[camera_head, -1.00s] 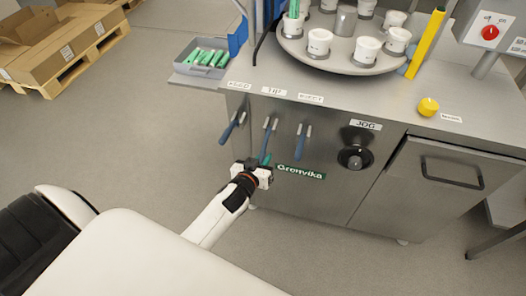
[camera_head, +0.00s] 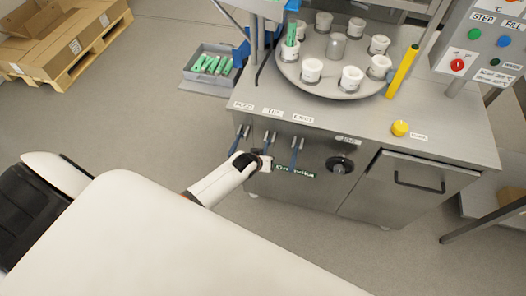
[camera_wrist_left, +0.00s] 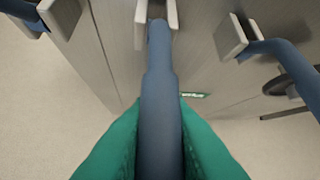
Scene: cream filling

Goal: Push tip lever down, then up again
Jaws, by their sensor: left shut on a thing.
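The blue tip lever (camera_head: 268,140) is the middle of three levers on the front of the steel machine, below its small TIP label (camera_head: 272,112). My left gripper (camera_head: 264,159) is at the lower part of this lever. In the left wrist view, the green fingers of my left gripper (camera_wrist_left: 160,142) are shut around the blue handle of the tip lever (camera_wrist_left: 160,75). The handle runs between them up to its grey bracket. The lever's exact angle is hard to tell. My right gripper is not in view.
The feed lever (camera_head: 238,139) is close on the left and the eject lever (camera_head: 296,152) on the right. A black jog knob (camera_head: 339,165) is further right. A turntable (camera_head: 300,80) with white cups stands on top.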

